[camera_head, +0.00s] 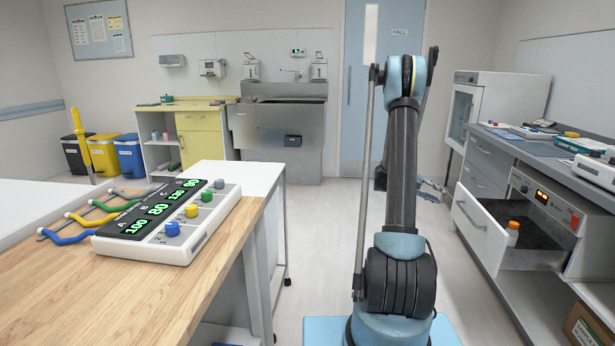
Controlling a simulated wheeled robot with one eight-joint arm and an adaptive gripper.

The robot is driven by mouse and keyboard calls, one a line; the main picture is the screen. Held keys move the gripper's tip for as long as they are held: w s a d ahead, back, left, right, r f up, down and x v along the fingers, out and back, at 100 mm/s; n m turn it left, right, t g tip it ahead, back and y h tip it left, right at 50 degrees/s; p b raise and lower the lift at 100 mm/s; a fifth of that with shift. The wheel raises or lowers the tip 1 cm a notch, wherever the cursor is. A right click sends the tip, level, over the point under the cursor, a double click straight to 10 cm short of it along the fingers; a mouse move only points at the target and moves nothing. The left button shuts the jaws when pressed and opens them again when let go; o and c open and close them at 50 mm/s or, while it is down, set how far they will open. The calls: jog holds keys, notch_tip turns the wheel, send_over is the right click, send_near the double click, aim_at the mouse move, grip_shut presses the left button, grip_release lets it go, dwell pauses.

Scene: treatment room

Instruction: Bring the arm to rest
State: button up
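My arm (400,170) rises from its base at the bottom centre to an elbow near the top of the view. The part beyond the elbow is mostly hidden behind the upright link. My gripper (434,188) shows only in part, small and dark, just right of the upright link and above the floor. Its fingers are too small and too covered to tell whether they are open or shut. I see nothing clearly held in it.
A wooden table (150,303) with a control box (172,220) stands at left. At right, a drawer (515,240) is pulled out from the counter (545,150), with an orange-capped bottle (511,235) at its front. Floor (325,225) is clear between them.

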jog(key=s+a+r+t+y, duration=0.1)
jog(key=s+a+r+y, duration=0.3)
jog(key=s+a, duration=0.5)
jog(key=s+a+r+t+y, duration=0.1)
jog(key=s+a+r+y, duration=0.1)
jog(key=s+a+r, duration=0.65)
jog(key=s+a+f+y, duration=0.3)
jog(key=s+a+f, duration=0.2)
jog(key=s+a, duration=0.4)
jog(key=s+a+f+n+t+y, duration=0.1)
jog(key=s+a+f+y, duration=0.3)
jog(key=s+a, duration=0.5)
jog(key=s, duration=0.7)
jog(key=shift+s+a+f, duration=0.2)
jog(key=shift+s+f, duration=0.1)
jog(key=shift+f, duration=0.1)
